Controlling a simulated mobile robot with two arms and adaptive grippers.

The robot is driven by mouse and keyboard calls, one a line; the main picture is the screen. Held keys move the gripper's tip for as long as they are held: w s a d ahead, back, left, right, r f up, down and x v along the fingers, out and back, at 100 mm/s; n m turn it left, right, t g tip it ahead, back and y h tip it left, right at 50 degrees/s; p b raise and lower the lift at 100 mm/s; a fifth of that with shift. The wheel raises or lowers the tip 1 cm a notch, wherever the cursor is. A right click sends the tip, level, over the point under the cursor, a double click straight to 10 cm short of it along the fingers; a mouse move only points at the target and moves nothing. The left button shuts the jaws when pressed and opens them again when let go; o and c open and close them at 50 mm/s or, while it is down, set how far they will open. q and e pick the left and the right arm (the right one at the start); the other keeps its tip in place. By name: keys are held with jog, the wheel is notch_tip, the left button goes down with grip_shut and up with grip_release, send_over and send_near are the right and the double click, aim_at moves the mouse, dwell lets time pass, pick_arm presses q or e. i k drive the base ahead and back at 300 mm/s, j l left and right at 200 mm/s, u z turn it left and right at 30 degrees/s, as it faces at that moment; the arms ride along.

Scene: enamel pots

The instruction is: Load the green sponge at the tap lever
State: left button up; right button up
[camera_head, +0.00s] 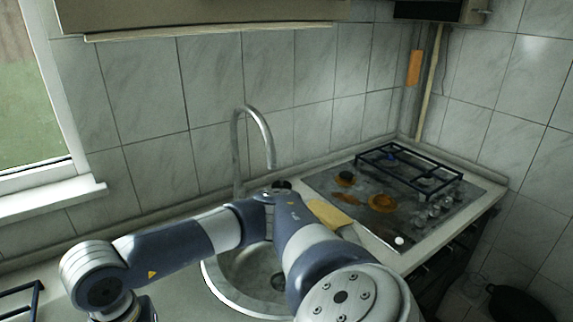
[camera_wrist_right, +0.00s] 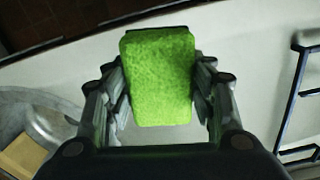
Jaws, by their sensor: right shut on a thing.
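The green sponge (camera_wrist_right: 158,98) is between the two fingers of my right gripper (camera_wrist_right: 160,75) in the right wrist view. The fingers press on its left and right sides, above the pale worktop. The sponge is not visible in the head view. The tap (camera_head: 238,150) has a tall curved metal spout and stands behind the sink (camera_head: 222,285). My arm hides its base, and I cannot make out the lever clearly. In the head view my arm bends across the sink toward the left, with its gripper out of frame. My left gripper is in neither view.
A hob (camera_head: 405,205) with a dark blue pan grate (camera_head: 410,165) is at the right. A yellowish flat piece (camera_head: 330,214) lies between sink and hob. A dark rack (camera_head: 20,290) stands at the lower left and also shows in the right wrist view (camera_wrist_right: 298,95). The tiled wall is close behind.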

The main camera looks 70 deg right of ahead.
aim_at(235, 179)
jog(key=i+j, duration=0.3)
jog(key=i+j+z, duration=0.1)
jog(key=z, duration=0.3)
jog(key=i+j+z, duration=0.2)
jog(key=z, duration=0.7)
